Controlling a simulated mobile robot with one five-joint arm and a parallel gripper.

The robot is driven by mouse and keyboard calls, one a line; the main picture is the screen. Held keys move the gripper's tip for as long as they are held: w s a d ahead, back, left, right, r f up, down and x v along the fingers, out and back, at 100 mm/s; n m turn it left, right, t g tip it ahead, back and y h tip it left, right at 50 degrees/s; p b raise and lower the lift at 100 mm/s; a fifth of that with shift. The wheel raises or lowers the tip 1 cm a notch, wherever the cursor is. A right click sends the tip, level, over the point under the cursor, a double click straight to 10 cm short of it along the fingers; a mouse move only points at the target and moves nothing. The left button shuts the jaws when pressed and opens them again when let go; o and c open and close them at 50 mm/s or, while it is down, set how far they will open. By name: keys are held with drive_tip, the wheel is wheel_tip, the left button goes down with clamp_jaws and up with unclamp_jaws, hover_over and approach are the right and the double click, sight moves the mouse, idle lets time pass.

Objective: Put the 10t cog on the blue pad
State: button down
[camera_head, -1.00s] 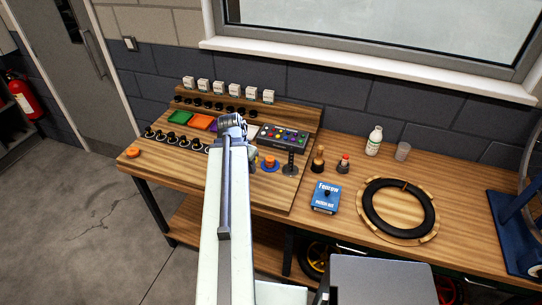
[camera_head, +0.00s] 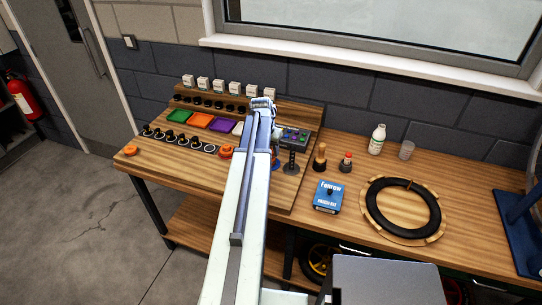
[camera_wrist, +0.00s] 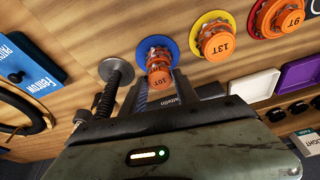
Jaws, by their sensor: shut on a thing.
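The 10t cog (camera_wrist: 158,77), an orange piece with a silver toothed ring, is near the middle of the wrist view. My gripper (camera_wrist: 158,84) is shut on it, with a finger on either side. The blue pad (camera_wrist: 142,36) is a round disc just behind the cog, partly covered by it. The cog overlaps the pad's near side in this view; I cannot tell whether it rests on it or hangs just above. In the head view my arm hides the cog and most of the blue pad (camera_head: 276,165).
The 13T cog (camera_wrist: 216,43) on a yellow pad and the 9T cog (camera_wrist: 290,18) on a red pad stand close by. A black-stemmed post (camera_wrist: 116,72) is right beside my gripper. White (camera_wrist: 254,84) and purple (camera_wrist: 301,73) trays and the blue patch kit (camera_head: 328,196) are near.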

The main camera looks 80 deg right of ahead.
drive_tip(key=shift+f, duration=0.45)
drive_tip(key=c, duration=0.9)
unclamp_jaws()
drive_tip(key=p+v, duration=1.2)
drive_tip(key=shift+a, duration=0.1)
drive_tip(key=shift+w, duration=0.15)
